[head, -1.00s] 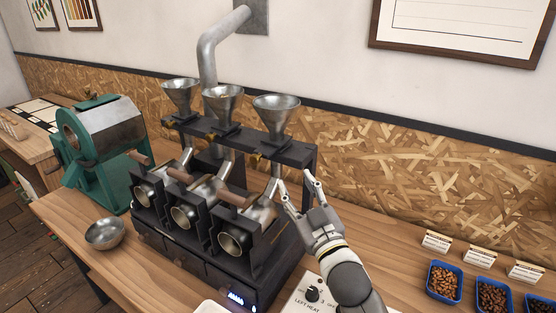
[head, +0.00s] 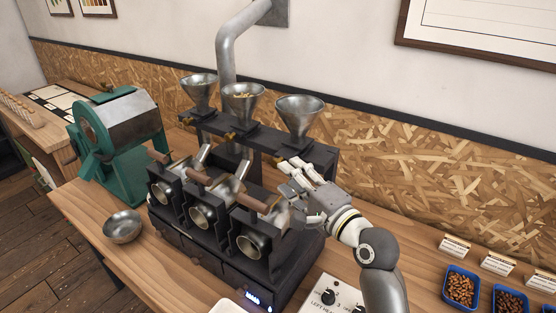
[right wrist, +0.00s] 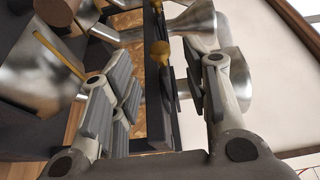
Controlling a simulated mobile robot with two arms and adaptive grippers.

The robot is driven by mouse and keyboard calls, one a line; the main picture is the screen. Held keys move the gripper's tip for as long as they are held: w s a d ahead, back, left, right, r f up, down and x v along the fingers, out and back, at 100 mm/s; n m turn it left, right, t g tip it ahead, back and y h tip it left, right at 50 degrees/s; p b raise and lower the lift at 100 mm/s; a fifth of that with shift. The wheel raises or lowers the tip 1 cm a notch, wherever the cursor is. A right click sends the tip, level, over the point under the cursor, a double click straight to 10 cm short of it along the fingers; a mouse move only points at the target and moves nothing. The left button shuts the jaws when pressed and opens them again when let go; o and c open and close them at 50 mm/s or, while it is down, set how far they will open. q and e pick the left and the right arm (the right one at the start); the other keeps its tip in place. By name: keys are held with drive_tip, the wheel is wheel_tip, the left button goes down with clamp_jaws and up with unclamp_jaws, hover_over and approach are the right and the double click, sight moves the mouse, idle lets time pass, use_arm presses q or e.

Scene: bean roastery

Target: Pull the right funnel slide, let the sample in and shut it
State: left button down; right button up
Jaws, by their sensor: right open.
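The right funnel (head: 300,118) is a metal cone on the dark rack above the roaster; I see no beans inside it. My right gripper (head: 288,178) is open just below and in front of it, fingers pointing toward the rack. In the right wrist view a brass knob (right wrist: 160,52), apparently the slide's, lies between the spread fingers of the gripper (right wrist: 157,85), and I see no grip on it. The metal funnel (right wrist: 202,25) shows beyond the fingers there. The slide plate itself is too hidden to tell its position. My left gripper is not in view.
The middle funnel (head: 243,95) holds pale beans; the left funnel (head: 200,88) stands beside it. Wooden handles and metal drums (head: 252,245) sit below my gripper. A metal bowl (head: 123,227), a control box (head: 330,296) and blue bean trays (head: 461,287) are on the table.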

sight(276, 168)
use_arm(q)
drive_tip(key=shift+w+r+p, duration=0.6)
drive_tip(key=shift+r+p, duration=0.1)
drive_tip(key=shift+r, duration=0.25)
use_arm(e)
drive_tip(key=x, duration=0.7)
